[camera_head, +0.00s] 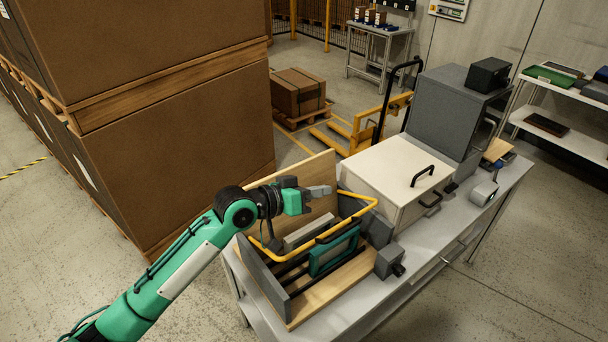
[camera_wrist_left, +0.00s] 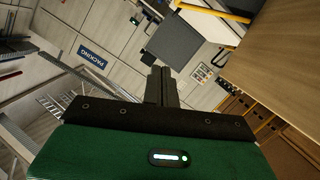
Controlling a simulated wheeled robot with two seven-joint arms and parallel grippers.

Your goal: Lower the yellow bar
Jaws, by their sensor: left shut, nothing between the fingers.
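The yellow bar (camera_head: 322,236) is a bent tube frame standing raised over an open wooden and grey fixture (camera_head: 265,279) on the workbench. A teal-framed panel (camera_head: 334,252) sits below it in the fixture. My left gripper (camera_head: 322,191) is above the back part of the bar, its fingers shut and empty, pointing right. I cannot tell whether it touches the bar. In the left wrist view the shut fingers (camera_wrist_left: 162,84) show, and a yellow tube (camera_wrist_left: 214,11) crosses the top right. My right gripper is out of view.
A cream box with black handles (camera_head: 397,175) and a grey cabinet (camera_head: 448,108) stand on the bench right of the fixture. A small grey block (camera_head: 389,261) sits at the fixture's front right. Large cartons (camera_head: 180,140) rise close behind my left arm.

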